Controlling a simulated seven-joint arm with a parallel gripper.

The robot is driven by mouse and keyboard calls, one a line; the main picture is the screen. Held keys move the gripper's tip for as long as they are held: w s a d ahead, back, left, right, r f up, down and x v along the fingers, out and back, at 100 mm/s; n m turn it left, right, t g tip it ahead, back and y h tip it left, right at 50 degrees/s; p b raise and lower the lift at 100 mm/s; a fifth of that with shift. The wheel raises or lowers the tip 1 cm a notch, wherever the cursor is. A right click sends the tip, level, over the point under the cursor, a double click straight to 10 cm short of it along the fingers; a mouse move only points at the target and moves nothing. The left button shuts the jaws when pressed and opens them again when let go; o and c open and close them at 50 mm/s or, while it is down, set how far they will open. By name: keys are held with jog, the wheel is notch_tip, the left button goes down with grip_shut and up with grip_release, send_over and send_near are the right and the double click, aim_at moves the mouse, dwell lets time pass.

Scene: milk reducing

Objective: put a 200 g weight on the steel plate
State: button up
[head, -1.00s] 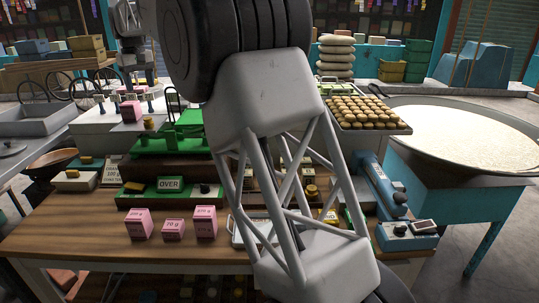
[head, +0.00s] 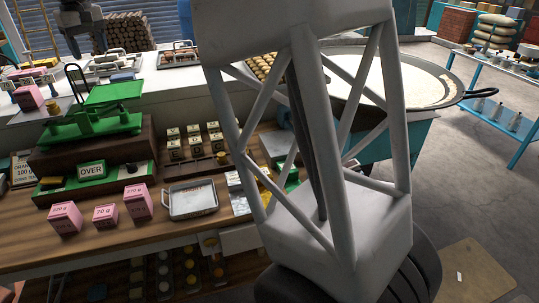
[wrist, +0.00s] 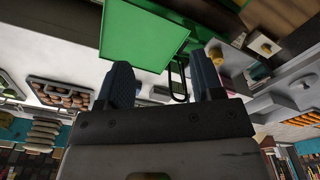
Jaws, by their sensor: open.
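My gripper (head: 80,20) hangs at the upper left of the head view, above and behind the green scale (head: 95,125). In the wrist view its two dark fingers (wrist: 164,85) are apart, with nothing seen between them. The scale's green pan (head: 113,93) shows large beyond the fingers in the wrist view (wrist: 143,32). A brass weight (head: 222,158) stands at the right end of the wooden rack. Another small brass piece (head: 52,106) is left of the scale. Their gram marks are unreadable. A grey plate-like surface lies beside that piece; I cannot tell whether it is the steel plate.
Pink boxes (head: 105,214) stand at the table's front, left of a shallow metal tray (head: 192,198). A green OVER sign (head: 92,170) is behind them. Small cream boxes (head: 194,140) fill the rack. A large round pan (head: 390,80) stands right. My arm link blocks the centre.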

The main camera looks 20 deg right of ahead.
jog(key=s+d+f+m+t, duration=0.1)
jog(key=s+d+f+m, duration=0.1)
jog(key=s+d, duration=1)
jog(key=s+d+f+m, duration=0.2)
jog(key=s+d, duration=0.7)
jog(key=d, duration=0.5)
jog(key=s+d+f+m, duration=0.1)
jog(key=s+d+f, duration=0.3)
jog(key=s, duration=0.4)
jog(key=s+d+f+m, duration=0.1)
jog(key=s+d+f, duration=0.4)
jog(key=s, duration=0.4)
jog(key=s+d+f+m+t, duration=0.1)
jog(key=s+d+f, duration=0.3)
jog(key=s+f, duration=0.3)
jog(key=shift+s+d, duration=0.15)
jog(key=shift+s, duration=1)
